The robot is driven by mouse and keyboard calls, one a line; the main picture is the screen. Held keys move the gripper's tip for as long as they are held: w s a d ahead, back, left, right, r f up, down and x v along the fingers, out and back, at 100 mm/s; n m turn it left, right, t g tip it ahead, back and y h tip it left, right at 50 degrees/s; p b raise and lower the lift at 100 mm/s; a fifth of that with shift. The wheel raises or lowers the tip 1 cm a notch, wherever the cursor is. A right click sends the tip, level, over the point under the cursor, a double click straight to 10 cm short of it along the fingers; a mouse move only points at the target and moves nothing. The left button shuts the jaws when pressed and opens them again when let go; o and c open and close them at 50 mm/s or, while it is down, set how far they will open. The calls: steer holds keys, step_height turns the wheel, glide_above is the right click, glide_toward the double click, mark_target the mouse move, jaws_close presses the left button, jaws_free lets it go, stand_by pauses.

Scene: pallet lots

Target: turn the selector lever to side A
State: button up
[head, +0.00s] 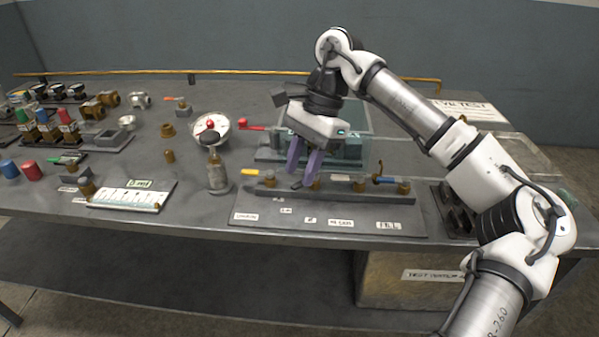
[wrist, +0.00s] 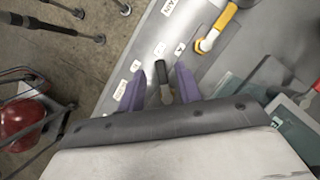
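The selector lever has a dark handle (wrist: 160,58) on a brass base and shows between my gripper's fingers in the wrist view; its handle points toward the top of that picture. In the head view its dark handle (head: 297,186) is just below the fingertips, partly hidden. My gripper (head: 301,175) has purple fingers pointing down over the valve panel (head: 330,211). In the wrist view the gripper (wrist: 158,66) is open, with a finger on each side of the lever and gaps visible. Small white tags (wrist: 180,48) lie near the lever; their letters are too small to read surely.
A clear box (head: 352,128) stands close behind. A brass-topped cylinder (head: 216,171) and a dial with a red knob (head: 210,125) are further left.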

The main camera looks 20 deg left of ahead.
steer(key=shift+x, duration=0.8)
steer(key=shift+c, duration=0.4)
jaws_close()
steer(key=shift+a+m, duration=0.1)
steer(key=shift+m, duration=0.2)
steer(key=m+b, duration=0.1)
steer(key=w+a+m+t+y+b, duration=0.1)
steer(key=m, duration=0.1)
steer(key=shift+m, duration=0.3)
steer(key=shift+w+a+m+t+y+b, duration=0.2)
steer(key=shift+w+m+t+y+b, duration=0.15)
steer(key=shift+m, duration=0.8)
steer(key=shift+w+a+m+t+y+b, duration=0.15)
steer(key=shift+w+m+t+y+b, duration=0.2)
steer(key=shift+m, duration=0.8)
